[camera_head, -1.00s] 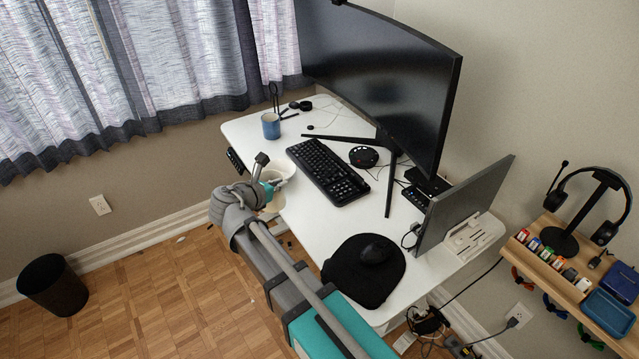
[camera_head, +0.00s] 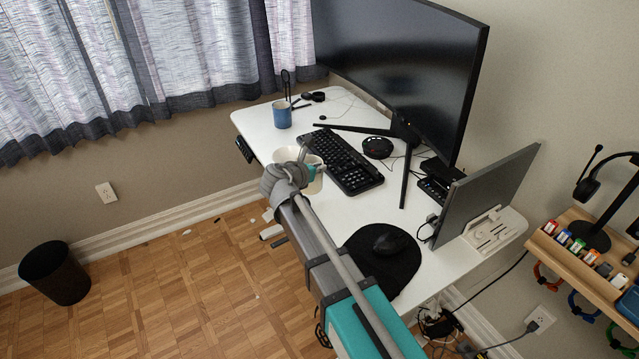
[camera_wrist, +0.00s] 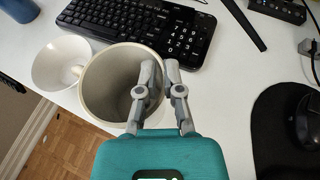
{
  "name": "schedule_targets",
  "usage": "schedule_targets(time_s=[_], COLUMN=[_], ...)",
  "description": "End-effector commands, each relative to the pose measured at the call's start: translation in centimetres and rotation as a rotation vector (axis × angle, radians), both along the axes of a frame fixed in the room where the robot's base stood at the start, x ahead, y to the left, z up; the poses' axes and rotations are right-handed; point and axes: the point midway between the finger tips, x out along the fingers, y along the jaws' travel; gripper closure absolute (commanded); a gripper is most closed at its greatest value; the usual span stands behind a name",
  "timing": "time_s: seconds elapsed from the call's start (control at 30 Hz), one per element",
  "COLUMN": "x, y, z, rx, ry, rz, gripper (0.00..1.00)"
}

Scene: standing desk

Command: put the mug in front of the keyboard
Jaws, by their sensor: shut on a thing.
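A cream mug (camera_wrist: 108,88) is in my gripper (camera_wrist: 160,75). In the wrist view one finger is inside the mug and the other outside, pinching the wall on its right side. The mug's opening faces up toward the wrist camera, and its handle shows on the left. The black keyboard (camera_head: 347,163) lies on the desk just beyond the mug; it also shows in the wrist view (camera_wrist: 140,25). In the head view my gripper (camera_head: 308,172) is at the keyboard's front side, and my arm hides much of the mug. I cannot tell whether the mug touches the desk.
A white bowl (camera_wrist: 58,62) stands close left of the mug, by the front edge of the white desk (camera_head: 335,214). A blue cup (camera_head: 282,115) stands farther left. A black mouse pad (camera_head: 372,268) with a mouse lies to the right. Monitors stand behind.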

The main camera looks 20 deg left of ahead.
Motion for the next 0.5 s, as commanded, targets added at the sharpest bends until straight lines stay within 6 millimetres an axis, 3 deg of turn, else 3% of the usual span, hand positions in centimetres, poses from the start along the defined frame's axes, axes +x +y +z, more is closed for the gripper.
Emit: schedule_targets(time_s=[0.5], x=[0.52], y=[-0.24], z=[-0.57], rx=[0.0], ry=[-0.001], rz=[0.0], gripper=[1.0])
